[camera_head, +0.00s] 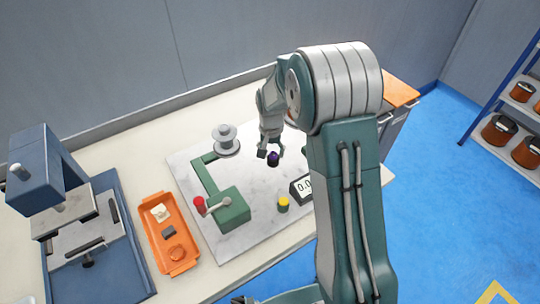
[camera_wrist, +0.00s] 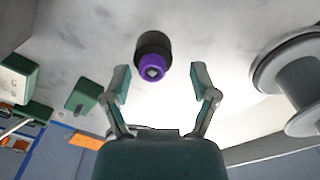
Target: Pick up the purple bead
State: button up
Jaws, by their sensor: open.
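The purple bead (camera_wrist: 153,66) sits on a dark round piece (camera_wrist: 152,46) in the wrist view, just beyond my fingertips and slightly left of the middle between them. In the head view the purple bead (camera_head: 274,155) shows small, close below my gripper (camera_head: 270,152), on the pale board. My gripper also shows in the wrist view (camera_wrist: 160,84), its two fingers spread wide with nothing between them. I cannot tell whether a finger touches the bead.
A grey spool (camera_head: 226,139) and a green winder (camera_head: 230,209) with a red knob stand left on the board (camera_head: 188,178). A yellow-topped piece (camera_head: 283,204) and a display box (camera_head: 301,188) are nearer. An orange tray (camera_head: 148,204) and blue press (camera_head: 50,170) lie farther left.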

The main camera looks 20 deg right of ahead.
jog(key=shift+d+f, duration=0.35)
jog(key=shift+d, duration=0.4)
jog(key=shift+c, duration=0.9)
jog(key=shift+a, duration=0.6)
jog(key=c, duration=0.6)
jog(key=shift+d, duration=0.3)
jog(key=shift+c, duration=0.3)
jog(key=shift+a+r, duration=0.1)
jog(key=shift+r, duration=0.35)
notch_tip(320, 180, up, 2)
jog(key=shift+r, duration=0.25)
jog(key=s+d+r, duration=0.7)
jog(key=s+r, duration=0.2)
jog(key=s, duration=0.2)
jog(key=shift+s+d+r, duration=0.35)
jog(key=shift+s+d, duration=0.05)
